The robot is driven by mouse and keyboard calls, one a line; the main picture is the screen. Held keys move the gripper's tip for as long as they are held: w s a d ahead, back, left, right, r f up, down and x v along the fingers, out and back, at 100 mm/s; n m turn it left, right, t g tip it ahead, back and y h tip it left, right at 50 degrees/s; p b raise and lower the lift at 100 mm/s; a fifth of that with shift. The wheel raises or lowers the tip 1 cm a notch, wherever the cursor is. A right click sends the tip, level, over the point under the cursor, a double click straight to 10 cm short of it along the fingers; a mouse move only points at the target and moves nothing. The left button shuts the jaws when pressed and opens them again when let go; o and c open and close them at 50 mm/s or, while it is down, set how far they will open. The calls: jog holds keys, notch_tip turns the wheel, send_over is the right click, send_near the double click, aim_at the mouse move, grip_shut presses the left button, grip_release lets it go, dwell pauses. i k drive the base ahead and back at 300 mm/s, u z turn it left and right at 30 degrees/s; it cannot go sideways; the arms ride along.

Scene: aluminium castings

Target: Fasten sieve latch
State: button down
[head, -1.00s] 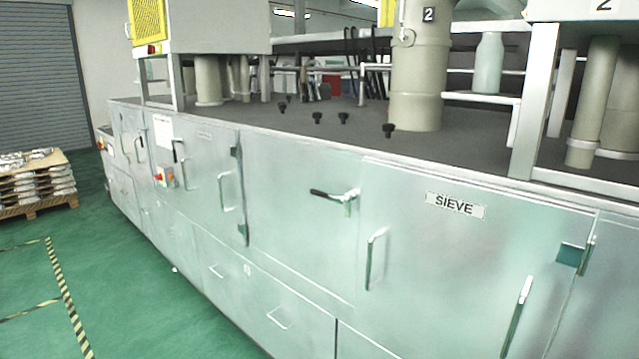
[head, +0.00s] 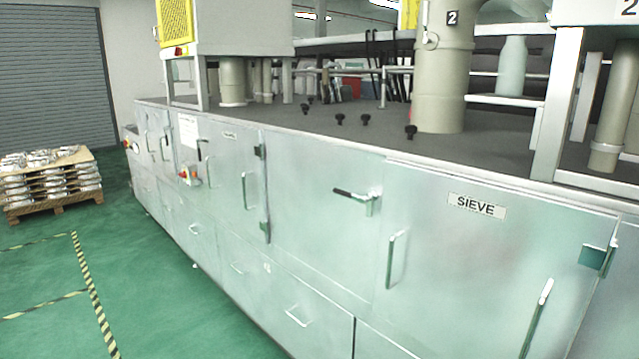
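The sieve door (head: 480,270) is a flat metal panel with a "SIEVE" label (head: 476,206) near its top. It sits flush or nearly flush in the cabinet front; I cannot tell if it is fully closed. The sieve latch (head: 357,197), with a black handle pointing left, is mounted at the door's upper left edge. I cannot tell whether it is engaged. A vertical pull handle (head: 395,260) is on the door's left side. A long bar handle (head: 538,318) and a dark green hinge or bracket (head: 597,256) are at the right. My gripper is not in view.
The long metal cabinet (head: 310,215) has more doors and drawers to the left. Black knobs (head: 366,119) and thick pipes (head: 443,85) stand on its dark top. A pallet of castings (head: 50,180) stands at the far left. Green floor (head: 160,300) is clear in front.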

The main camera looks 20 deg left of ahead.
aim_at(373, 196)
jog(key=z, duration=0.9)
jog(key=k, duration=0.15)
jog(key=u, duration=3.4)
jog(key=i, duration=1)
jog(key=u, duration=0.3)
